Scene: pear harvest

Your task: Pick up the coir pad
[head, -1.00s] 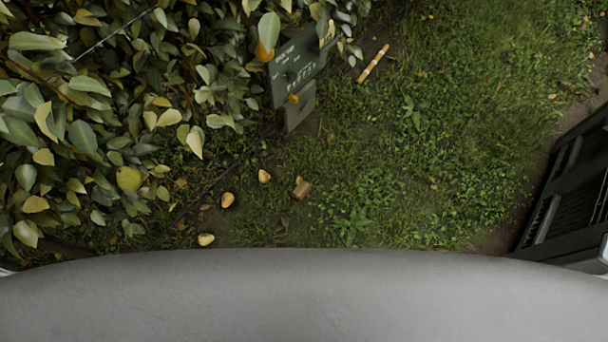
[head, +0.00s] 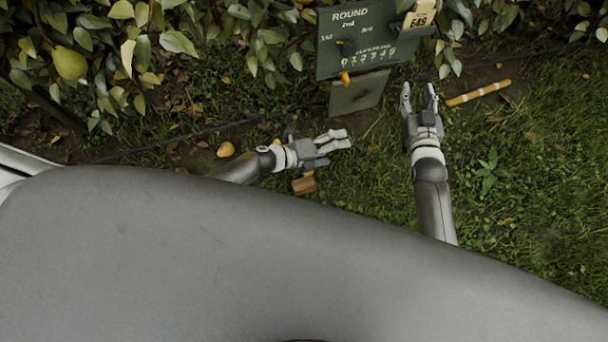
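No thing in the head view is clearly a coir pad. A plain flat grey-brown square (head: 358,93) sits just below the green sign; I cannot tell whether it is the pad. A small brown block (head: 304,185) lies on the ground below my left gripper, partly hidden by my body. My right gripper (head: 418,90) points up the picture, open and empty, with its fingers apart, right of the square. My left gripper (head: 345,139) points right, below the square; a narrow gap shows between its pale fingers and nothing is seen in it.
A yellow banded stick (head: 479,92) lies right of my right gripper. A fallen pear (head: 226,149) lies left of my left arm. Another pear (head: 70,62) hangs in the foliage. Grass at right is clear.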

